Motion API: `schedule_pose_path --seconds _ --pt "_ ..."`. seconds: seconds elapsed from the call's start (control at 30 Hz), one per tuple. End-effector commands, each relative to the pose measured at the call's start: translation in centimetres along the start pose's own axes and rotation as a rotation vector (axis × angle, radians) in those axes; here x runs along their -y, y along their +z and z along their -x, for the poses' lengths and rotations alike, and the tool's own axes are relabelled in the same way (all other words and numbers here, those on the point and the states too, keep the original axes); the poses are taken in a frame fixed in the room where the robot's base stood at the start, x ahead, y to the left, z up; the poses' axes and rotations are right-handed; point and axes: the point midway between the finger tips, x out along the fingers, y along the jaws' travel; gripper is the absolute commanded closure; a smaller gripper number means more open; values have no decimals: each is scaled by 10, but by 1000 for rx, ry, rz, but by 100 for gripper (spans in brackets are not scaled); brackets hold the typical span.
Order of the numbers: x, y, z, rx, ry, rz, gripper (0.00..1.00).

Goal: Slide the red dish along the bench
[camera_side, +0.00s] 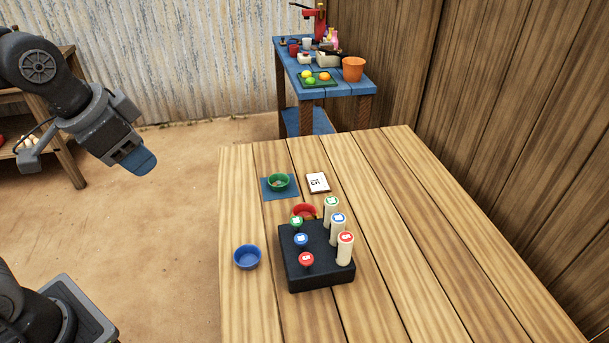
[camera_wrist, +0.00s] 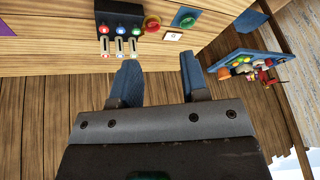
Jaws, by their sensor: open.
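The red dish (camera_side: 305,209) sits on the wooden bench (camera_side: 400,230), just behind a black block (camera_side: 318,277) that partly hides it. The red dish also shows near the top of the wrist view (camera_wrist: 151,23), beside the block. My gripper (camera_side: 138,160) is in the air left of the bench, well apart from the dish. In the wrist view, its two blue fingers (camera_wrist: 159,75) stand wide apart with nothing between them.
The block bears several coloured knobs and white posts. A blue dish (camera_side: 247,257) stands at the left edge. The bench's right side is clear. A blue table (camera_side: 345,87) stands behind.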

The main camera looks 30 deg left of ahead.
Motion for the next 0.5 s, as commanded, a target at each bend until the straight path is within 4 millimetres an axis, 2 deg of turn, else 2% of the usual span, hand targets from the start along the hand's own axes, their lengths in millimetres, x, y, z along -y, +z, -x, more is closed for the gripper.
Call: schedule_pose_path --seconds 0.03,0.27,0.47,0.5 --pt "1 -15 -4 20 10 -65 54" --pt "5 -75 -28 87 56 -376 32" --pt "4 -123 -63 135 109 -644 13" --pt "3 -132 -72 143 121 -698 12"
